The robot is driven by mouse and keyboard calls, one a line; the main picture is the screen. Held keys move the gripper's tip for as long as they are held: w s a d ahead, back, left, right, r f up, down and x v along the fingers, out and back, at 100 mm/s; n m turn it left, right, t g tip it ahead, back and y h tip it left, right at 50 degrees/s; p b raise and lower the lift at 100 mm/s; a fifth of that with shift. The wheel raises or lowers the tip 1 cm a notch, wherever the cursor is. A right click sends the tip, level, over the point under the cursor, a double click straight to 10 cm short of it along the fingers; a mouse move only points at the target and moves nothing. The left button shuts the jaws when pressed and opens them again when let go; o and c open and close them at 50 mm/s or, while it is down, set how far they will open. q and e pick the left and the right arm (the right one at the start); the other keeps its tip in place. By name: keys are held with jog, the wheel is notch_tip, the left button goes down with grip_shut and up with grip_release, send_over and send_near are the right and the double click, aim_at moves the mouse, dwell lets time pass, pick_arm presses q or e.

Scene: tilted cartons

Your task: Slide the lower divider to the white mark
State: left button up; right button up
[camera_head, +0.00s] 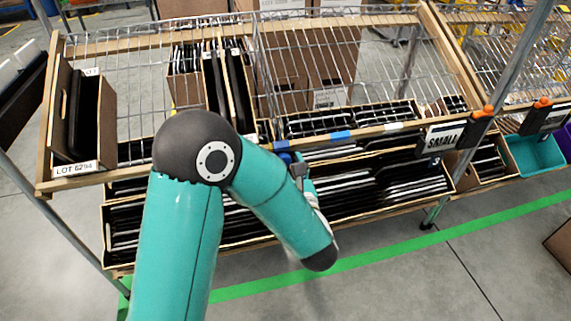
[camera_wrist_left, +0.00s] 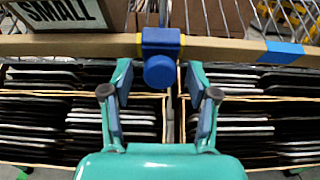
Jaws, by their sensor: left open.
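A blue divider clip with a round knob (camera_wrist_left: 160,68) sits on the wooden front rail in the wrist view. In the head view its blue part shows small on the rail (camera_head: 281,146), just beyond my left gripper. My left gripper (camera_wrist_left: 158,92) is open, with one finger on each side of the knob. I cannot tell whether the fingers touch it. In the head view the left gripper (camera_head: 293,163) is mostly hidden behind my forearm. A white mark (camera_head: 393,127) lies on the rail to the right of the divider, beyond a blue mark (camera_head: 340,135).
A SMALL sign (camera_wrist_left: 58,14) hangs left of the clip in the wrist view; another SMALL sign (camera_head: 443,136) hangs right of the white mark. Cartons of dark flat items (camera_head: 415,185) fill the shelf below. A LOT 6294 carton (camera_head: 78,169) stands at left.

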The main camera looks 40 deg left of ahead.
pick_arm(q)
jog(key=shift+w+a, duration=0.4)
jog(key=shift+a, duration=0.1)
pick_arm(e)
jog(key=shift+f, duration=0.1)
